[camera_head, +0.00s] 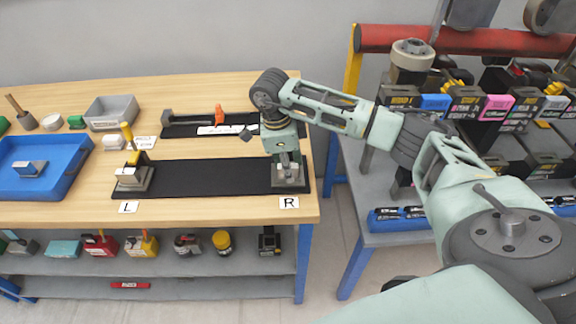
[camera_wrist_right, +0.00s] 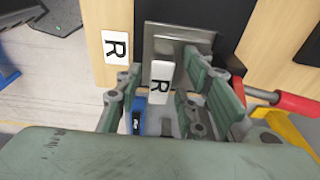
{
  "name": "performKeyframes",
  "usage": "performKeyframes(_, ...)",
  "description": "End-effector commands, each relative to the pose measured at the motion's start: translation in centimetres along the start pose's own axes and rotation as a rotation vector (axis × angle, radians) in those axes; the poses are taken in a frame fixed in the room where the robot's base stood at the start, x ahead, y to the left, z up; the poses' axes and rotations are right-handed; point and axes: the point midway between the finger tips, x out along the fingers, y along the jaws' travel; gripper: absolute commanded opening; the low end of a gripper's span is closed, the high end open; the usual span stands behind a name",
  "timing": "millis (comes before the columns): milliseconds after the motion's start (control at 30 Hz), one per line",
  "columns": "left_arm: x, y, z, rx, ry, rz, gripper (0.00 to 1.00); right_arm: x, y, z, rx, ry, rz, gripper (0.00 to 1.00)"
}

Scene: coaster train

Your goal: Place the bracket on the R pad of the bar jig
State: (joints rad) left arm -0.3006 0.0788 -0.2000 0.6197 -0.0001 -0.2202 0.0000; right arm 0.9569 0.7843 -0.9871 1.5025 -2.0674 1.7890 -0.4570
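The bar jig is a black strip (camera_head: 210,178) along the front of the wooden table, with an L pad (camera_head: 133,178) at its left and an R pad (camera_head: 289,182) at its right. My right gripper (camera_head: 287,163) points down at the R pad. In the wrist view its fingers (camera_wrist_right: 163,72) are apart, on either side of a small upright piece with a white R tag (camera_wrist_right: 160,76), apparently the bracket. A grey metal plate (camera_wrist_right: 200,36) lies under it. The fingers hide part of the piece, and its seating cannot be made out. My left gripper is not in view.
A blue tray (camera_head: 62,187) with a grey part stands at the left, near a grey bin (camera_head: 110,109). A dark tool board (camera_head: 180,128) lies behind the jig. A rack (camera_head: 480,100) stands right of the table.

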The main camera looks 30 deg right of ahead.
Motion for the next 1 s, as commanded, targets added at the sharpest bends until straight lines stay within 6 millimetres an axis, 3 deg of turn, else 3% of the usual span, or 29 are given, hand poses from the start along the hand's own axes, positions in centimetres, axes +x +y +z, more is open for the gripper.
performKeyframes(133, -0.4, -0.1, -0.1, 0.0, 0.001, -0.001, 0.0, -0.5, 0.0, -0.1, 0.0, 0.0, 0.0, 0.36)
performKeyframes(267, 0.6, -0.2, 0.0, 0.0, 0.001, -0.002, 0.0, -1.8, -0.2, 0.1, 0.0, -0.004, -0.004, 0.36)
performKeyframes(533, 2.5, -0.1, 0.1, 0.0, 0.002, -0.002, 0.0, -7.8, -0.1, 0.1, 0.0, -0.004, -0.006, 0.36)
performKeyframes(700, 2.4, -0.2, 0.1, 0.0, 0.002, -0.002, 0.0, -11.0, -0.1, 0.0, 0.0, -0.001, -0.004, 0.36)
performKeyframes(1000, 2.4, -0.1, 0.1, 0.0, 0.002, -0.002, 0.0, -12.3, 0.0, -0.1, 0.001, 0.0, 0.0, 0.36)
